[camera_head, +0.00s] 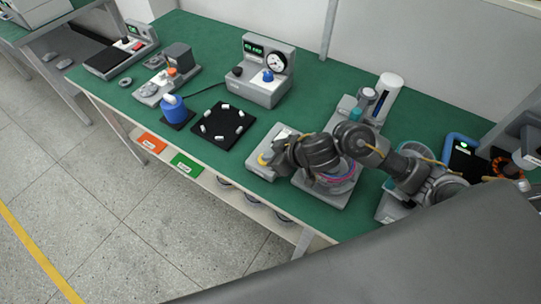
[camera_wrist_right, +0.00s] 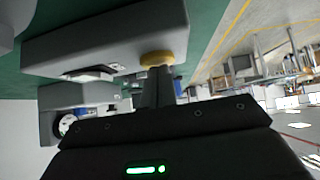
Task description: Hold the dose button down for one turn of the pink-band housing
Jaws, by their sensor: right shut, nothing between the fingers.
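The yellow dose button (camera_head: 262,160) sits on a pale grey box (camera_head: 257,168) near the front edge of the green table. My right gripper (camera_head: 270,157) is shut and empty, with its tips at the button. In the right wrist view the shut fingers (camera_wrist_right: 158,80) meet the yellow button (camera_wrist_right: 157,58); I cannot tell how far it is pressed. The round housing with a pink band (camera_head: 345,184) stands on a grey base (camera_head: 320,194) just right of the box, partly hidden under my right arm. My left gripper is not in view.
A black mat (camera_head: 223,126) with several small white parts lies left of the box. A grey gauge unit (camera_head: 262,85) with a blue knob stands behind it. A blue container (camera_head: 174,110) is farther left. A white-topped cylinder stand (camera_head: 388,90) is behind my right arm.

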